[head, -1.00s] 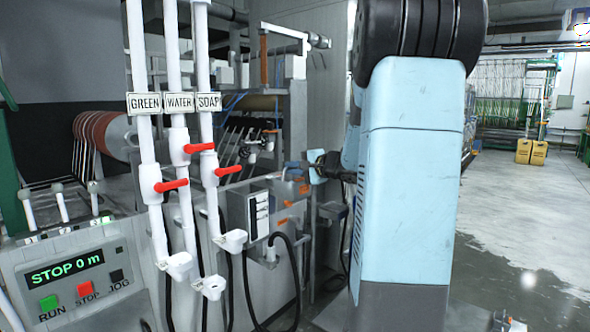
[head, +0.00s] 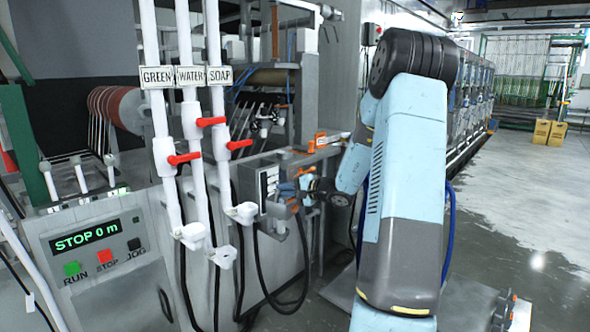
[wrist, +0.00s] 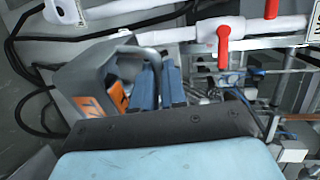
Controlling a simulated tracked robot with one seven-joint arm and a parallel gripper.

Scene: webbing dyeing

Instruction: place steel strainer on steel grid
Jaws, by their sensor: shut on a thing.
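My gripper (head: 289,190) is in front of the machine, beside a grey box with white labels. Its blue fingers (wrist: 162,88) show in the wrist view, closed close together. I cannot pick out the steel grid with certainty in either view.
The grey box (head: 267,185) hangs on the machine front. White pipes with red valve handles (head: 184,158) stand to its left, with black hoses below. An orange part (head: 318,140) lies on the ledge above my gripper.

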